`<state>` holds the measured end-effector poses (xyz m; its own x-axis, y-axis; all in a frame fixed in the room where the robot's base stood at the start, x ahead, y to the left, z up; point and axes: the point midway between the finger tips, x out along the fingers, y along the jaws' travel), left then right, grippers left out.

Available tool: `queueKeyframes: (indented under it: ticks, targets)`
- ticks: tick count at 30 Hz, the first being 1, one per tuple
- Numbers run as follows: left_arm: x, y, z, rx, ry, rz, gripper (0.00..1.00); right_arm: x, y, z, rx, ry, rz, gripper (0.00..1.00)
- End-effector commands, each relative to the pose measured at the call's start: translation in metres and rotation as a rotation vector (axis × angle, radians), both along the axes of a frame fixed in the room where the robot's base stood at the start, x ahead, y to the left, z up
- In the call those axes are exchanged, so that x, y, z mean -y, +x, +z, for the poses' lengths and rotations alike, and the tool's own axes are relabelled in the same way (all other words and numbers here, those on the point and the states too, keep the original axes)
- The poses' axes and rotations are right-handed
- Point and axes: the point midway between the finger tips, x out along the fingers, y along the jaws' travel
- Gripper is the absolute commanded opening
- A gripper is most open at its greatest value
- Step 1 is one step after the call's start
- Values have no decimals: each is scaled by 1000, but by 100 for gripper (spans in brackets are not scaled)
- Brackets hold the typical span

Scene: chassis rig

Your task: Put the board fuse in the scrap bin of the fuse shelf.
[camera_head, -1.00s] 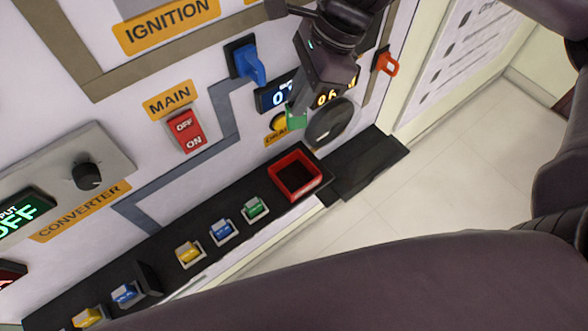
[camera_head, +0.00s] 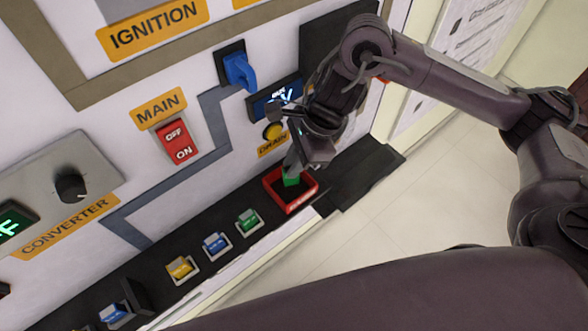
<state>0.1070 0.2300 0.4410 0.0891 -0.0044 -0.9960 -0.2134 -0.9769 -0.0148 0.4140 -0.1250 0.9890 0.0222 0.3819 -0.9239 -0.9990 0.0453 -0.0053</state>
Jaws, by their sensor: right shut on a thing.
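My right gripper (camera_head: 298,167) points down over the red scrap bin (camera_head: 298,201) at the right part of the black fuse shelf (camera_head: 150,262). It is shut on a green fuse (camera_head: 291,181), the board fuse, which hangs at the bin's opening, within its outline. Whether the fuse touches the bin floor cannot be told. The gripper hides the back of the bin. My left gripper is not in view.
Several fuses stand in shelf slots: green (camera_head: 248,220), blue (camera_head: 216,243) and yellow (camera_head: 181,267). The upright panel behind carries a red MAIN switch (camera_head: 176,142), a blue lever (camera_head: 238,70) and a yellow DRAIN button (camera_head: 273,131). The shelf right of the bin is clear.

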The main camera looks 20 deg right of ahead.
Motion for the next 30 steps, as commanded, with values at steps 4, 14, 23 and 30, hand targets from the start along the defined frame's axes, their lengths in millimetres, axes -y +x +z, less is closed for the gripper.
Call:
queueKeyframes:
  ticks: [4, 14, 23, 30]
  targets:
    - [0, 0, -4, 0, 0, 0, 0, -1, -2, -22, -8, 2, 1, 0]
    - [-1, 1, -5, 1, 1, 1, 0, 0, -1, -33, -2, 0, 1, 0]
    - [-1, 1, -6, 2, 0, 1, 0, 0, -1, -34, -2, 0, 0, 35]
    - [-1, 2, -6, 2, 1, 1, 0, 0, -1, -34, -2, 0, 0, 37]
